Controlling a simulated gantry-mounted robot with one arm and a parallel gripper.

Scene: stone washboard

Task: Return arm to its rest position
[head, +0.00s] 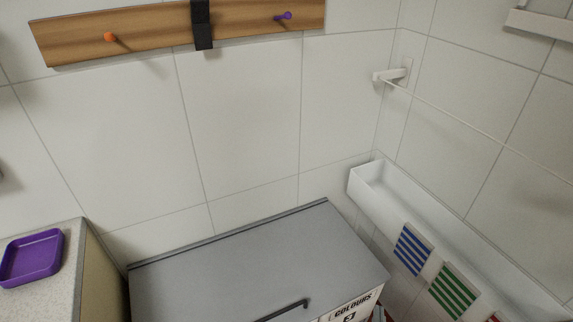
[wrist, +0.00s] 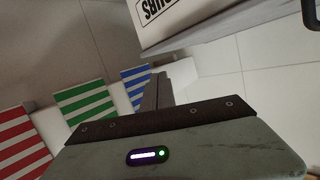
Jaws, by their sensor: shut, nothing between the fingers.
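My gripper (wrist: 164,90) shows in the wrist view as narrow dark fingers beyond its grey housing. The fingers are together and hold nothing. They hang in the air near the striped cloths and the lettered side of the grey-lidded box. The rest of my arm is not in the head view.
The grey-lidded box (head: 240,260) with a dark handle (head: 285,310) stands against the tiled wall. A white trough (head: 420,205) at the right bears blue (head: 412,250) and green (head: 453,290) striped cloths; a red one (wrist: 20,140) shows too. A purple tray (head: 32,258) lies on the left counter.

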